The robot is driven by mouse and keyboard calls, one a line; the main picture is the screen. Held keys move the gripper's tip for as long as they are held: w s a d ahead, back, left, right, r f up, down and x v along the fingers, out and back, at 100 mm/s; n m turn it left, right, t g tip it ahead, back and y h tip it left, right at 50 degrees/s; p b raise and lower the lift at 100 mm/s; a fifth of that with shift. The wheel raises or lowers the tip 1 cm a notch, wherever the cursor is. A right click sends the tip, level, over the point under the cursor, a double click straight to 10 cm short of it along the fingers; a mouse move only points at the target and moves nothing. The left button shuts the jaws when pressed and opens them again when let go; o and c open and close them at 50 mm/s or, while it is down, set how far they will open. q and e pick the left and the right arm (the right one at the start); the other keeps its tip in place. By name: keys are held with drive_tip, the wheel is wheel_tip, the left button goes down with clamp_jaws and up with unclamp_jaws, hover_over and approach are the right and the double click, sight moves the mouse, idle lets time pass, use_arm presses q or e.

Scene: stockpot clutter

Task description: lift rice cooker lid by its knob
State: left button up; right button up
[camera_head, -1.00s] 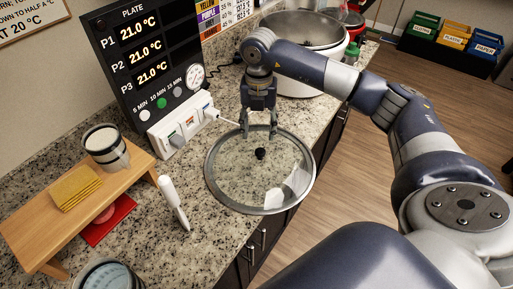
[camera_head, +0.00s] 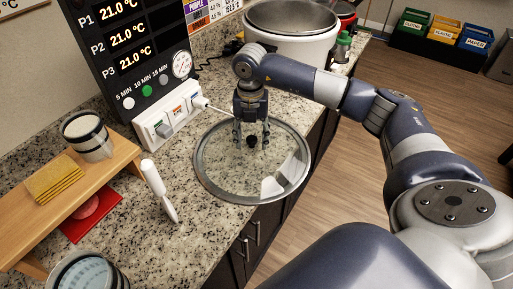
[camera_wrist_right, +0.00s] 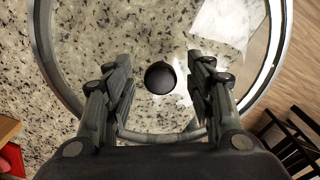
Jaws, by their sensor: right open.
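The glass lid (camera_head: 228,184) lies on the granite counter, with a clear pane, a steel rim and a black knob (camera_head: 253,141) in its middle. My right gripper (camera_head: 252,143) points down over the lid, its two fingers open on either side of the knob. In the right wrist view the knob (camera_wrist_right: 160,77) shows between the spread fingers (camera_wrist_right: 160,80), with a gap on each side. I cannot tell the exact height of the fingertips against the knob. A large white pot or cooker body (camera_head: 290,40) stands behind, open at the top. My left gripper is out of view.
A display panel (camera_head: 130,50) and a white socket strip (camera_head: 168,124) stand left of the lid. A white stick-like tool (camera_head: 158,190), a wooden shelf (camera_head: 85,200) with a cup (camera_head: 88,140), and a red mat (camera_head: 90,215) are nearer left. The counter edge runs close along the lid's right.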

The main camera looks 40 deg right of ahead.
drive_tip(key=shift+c, duration=1.3)
drive_tip(key=shift+s+r, duration=0.1)
clamp_jaws()
drive_tip(key=shift+r, duration=0.25)
drive_tip(key=shift+r+p, duration=0.5)
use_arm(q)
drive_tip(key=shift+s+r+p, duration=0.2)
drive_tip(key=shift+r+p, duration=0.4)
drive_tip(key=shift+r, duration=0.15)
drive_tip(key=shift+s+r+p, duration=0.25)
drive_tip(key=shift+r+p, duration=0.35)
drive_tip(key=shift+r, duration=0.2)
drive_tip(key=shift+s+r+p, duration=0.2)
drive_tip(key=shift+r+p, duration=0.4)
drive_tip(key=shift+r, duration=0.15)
use_arm(e)
drive_tip(key=shift+r, duration=2.8)
